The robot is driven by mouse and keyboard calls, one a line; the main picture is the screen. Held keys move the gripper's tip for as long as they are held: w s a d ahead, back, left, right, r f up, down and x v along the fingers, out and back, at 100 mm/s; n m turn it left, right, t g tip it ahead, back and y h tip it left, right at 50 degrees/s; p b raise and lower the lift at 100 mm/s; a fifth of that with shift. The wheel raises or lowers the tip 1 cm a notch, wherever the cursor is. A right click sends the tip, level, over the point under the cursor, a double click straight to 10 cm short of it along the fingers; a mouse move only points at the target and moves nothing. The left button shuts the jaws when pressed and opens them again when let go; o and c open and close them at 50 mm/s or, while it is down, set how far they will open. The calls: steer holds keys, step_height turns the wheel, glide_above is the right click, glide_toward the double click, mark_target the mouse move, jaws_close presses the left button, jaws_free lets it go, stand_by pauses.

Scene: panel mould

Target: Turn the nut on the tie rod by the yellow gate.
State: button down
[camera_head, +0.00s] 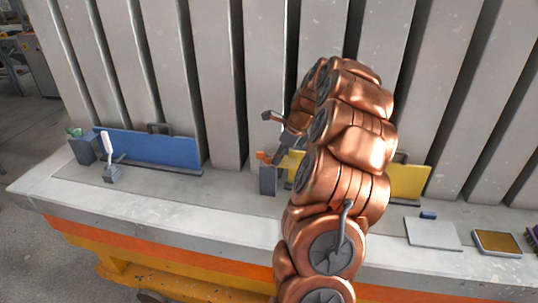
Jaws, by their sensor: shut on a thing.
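The yellow gate (408,181) stands on the ledge against the grey panels, its middle hidden behind my arm. At its left end is a small dark grey block (268,181) with an orange nut (263,157) at its top. The tie rod itself is too small or hidden to make out. My gripper (275,155) reaches down from the upper right to the orange nut and is shut on it. The fingertips are small and partly hidden, so the exact grip is hard to see.
A blue gate (155,149) stands at left, with a green piece on a block (83,150) and a white-handled piece (108,147) in front. A light plate (432,233), a small blue item (428,215) and a framed tray (497,233) lie at right. The ledge's left middle is clear.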

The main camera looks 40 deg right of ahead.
steer(key=shift+a+m+p, duration=0.15)
steer(key=shift+m+p, duration=0.25)
steer(key=shift+m, duration=0.4)
